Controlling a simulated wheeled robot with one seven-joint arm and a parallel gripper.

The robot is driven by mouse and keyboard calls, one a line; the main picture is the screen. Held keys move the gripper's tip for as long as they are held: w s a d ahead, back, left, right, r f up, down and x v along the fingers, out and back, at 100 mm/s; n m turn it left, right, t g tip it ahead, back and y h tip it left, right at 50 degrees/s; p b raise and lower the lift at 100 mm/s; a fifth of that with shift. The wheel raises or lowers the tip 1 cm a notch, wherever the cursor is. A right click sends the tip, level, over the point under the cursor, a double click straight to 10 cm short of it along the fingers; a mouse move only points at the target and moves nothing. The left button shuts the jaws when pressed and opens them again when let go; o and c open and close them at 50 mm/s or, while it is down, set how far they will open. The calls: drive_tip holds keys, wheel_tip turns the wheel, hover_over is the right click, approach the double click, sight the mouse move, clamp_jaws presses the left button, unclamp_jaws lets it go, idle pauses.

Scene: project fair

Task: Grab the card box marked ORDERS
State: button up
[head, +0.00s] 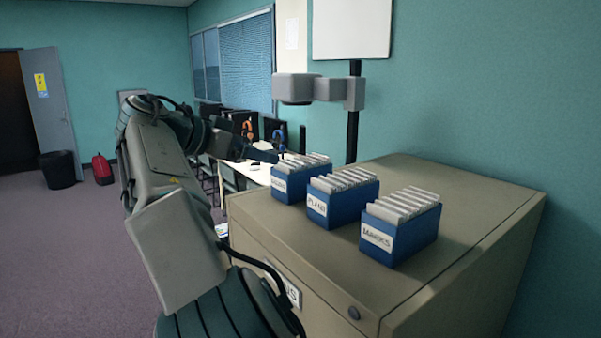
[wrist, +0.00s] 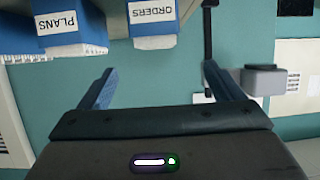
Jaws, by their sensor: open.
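Three blue card boxes with white cards stand in a row on the cabinet top. The far left one is the ORDERS box (head: 293,186); its label is small in the head view but reads ORDERS in the wrist view (wrist: 153,28), where it appears upside down. The PLANS box (head: 343,206) is in the middle and also shows in the wrist view (wrist: 72,32). The MARKS box (head: 401,236) is nearest. My gripper (wrist: 160,80) is open and empty, with the ORDERS box beyond its fingertips. In the head view my gripper (head: 265,154) is left of that box.
The beige cabinet (head: 450,200) has free top space behind and right of the boxes. A dark stand with a white board (head: 351,30) rises behind it. A table with monitors (head: 243,125) stands farther back. A black bin (head: 58,169) and red bag (head: 103,169) are far left.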

sight(291, 163)
drive_tip(key=x, duration=0.6)
drive_tip(key=shift+d, duration=0.45)
drive_tip(key=shift+p+x, duration=1.25)
drive_tip(key=shift+x, duration=1.8)
drive_tip(key=shift+a+f, duration=0.1)
drive_tip(key=shift+f, duration=0.05)
drive_tip(key=c, duration=1.3)
